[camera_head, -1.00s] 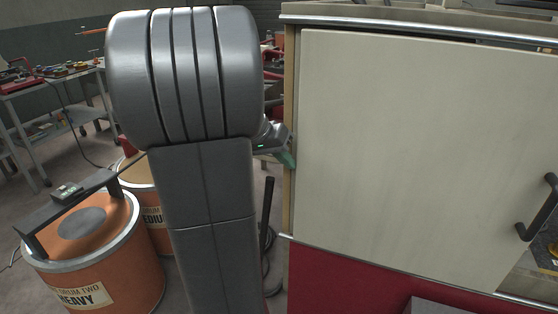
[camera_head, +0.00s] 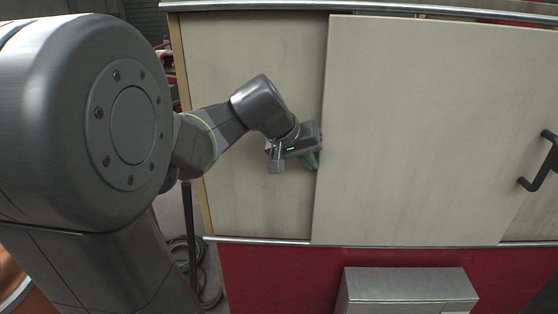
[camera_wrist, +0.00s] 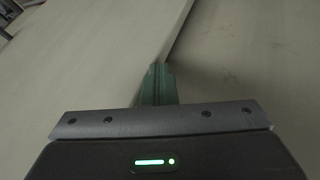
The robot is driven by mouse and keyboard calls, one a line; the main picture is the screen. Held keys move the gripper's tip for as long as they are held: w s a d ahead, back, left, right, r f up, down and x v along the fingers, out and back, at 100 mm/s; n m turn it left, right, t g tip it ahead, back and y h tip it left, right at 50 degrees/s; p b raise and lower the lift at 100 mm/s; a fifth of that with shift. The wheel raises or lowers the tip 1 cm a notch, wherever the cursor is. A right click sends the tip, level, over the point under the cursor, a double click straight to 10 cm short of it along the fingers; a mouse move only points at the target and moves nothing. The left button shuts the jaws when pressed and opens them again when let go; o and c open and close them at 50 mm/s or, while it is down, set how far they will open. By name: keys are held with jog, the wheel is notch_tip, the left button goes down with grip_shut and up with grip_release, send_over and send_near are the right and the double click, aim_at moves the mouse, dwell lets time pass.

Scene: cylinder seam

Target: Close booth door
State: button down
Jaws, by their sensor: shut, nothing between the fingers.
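The booth door (camera_head: 425,130) is a pale sliding panel with a dark handle (camera_head: 540,165) near its right side. Its left edge stands well in from the booth's left post, with a pale fixed panel (camera_head: 225,80) showing behind it on the left. My gripper (camera_head: 313,160) is shut and empty, its green fingers at the door's left edge. In the wrist view the shut fingers (camera_wrist: 158,80) lie at the step between the door and the panel behind it. They look against the edge, but exact contact is hard to tell.
A metal rail (camera_head: 270,240) runs under the door above a red base wall (camera_head: 275,280). A grey box (camera_head: 405,290) juts out below the door. A coiled dark cable (camera_head: 210,270) lies on the floor at lower left.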

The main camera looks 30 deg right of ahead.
aim_at(325, 164)
jog(key=shift+s+d, duration=0.45)
jog(key=shift+d, duration=0.2)
jog(key=shift+s+d, duration=0.4)
jog(key=shift+d, duration=0.25)
